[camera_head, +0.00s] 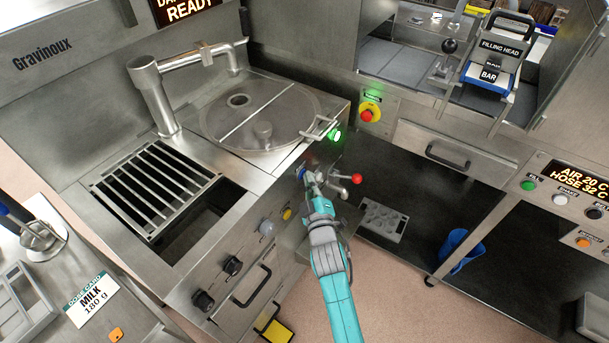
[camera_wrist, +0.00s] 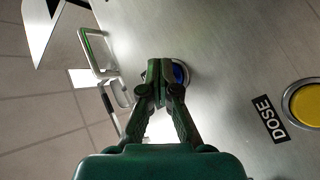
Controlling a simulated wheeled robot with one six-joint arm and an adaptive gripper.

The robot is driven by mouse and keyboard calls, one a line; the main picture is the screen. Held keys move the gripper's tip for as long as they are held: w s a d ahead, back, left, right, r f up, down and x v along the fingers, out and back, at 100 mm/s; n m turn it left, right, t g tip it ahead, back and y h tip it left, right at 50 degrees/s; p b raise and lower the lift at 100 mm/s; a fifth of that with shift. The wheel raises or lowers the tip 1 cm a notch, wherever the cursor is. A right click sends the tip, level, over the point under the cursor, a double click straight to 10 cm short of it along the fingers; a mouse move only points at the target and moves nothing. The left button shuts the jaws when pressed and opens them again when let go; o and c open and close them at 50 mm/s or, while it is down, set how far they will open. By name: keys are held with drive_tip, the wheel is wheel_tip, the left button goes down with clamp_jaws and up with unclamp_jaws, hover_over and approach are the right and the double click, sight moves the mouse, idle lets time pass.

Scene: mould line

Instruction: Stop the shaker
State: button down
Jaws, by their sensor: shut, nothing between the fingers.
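My gripper (camera_head: 311,182) is shut and empty, its fingertips at a blue button (camera_head: 301,172) on the front panel of the Gravinoux machine. In the wrist view the shut fingers (camera_wrist: 162,92) partly cover the blue button (camera_wrist: 181,74); I cannot tell whether they touch it. No label for this button is readable. On the right-hand machine's panel, a white button (camera_head: 560,200) sits by a small label that seems to read SHAKE. Whether anything is shaking does not show.
A yellow button (camera_wrist: 303,103) marked DOSE is beside my gripper. A valve with a red knob (camera_head: 356,178) sticks out close by. A red stop button (camera_head: 367,115) is on the rear panel. Green (camera_head: 528,186) and black (camera_head: 594,213) buttons flank the white one.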

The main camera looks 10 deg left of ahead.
drive_tip(key=shift+s+d, duration=0.15)
drive_tip(key=shift+d, duration=0.25)
drive_tip(key=shift+s+d, duration=0.35)
drive_tip(key=shift+d, duration=0.6)
drive_tip(key=shift+s+d, duration=0.35)
drive_tip(key=shift+d, duration=0.55)
drive_tip(key=shift+s+d, duration=0.35)
drive_tip(key=shift+d, duration=0.6)
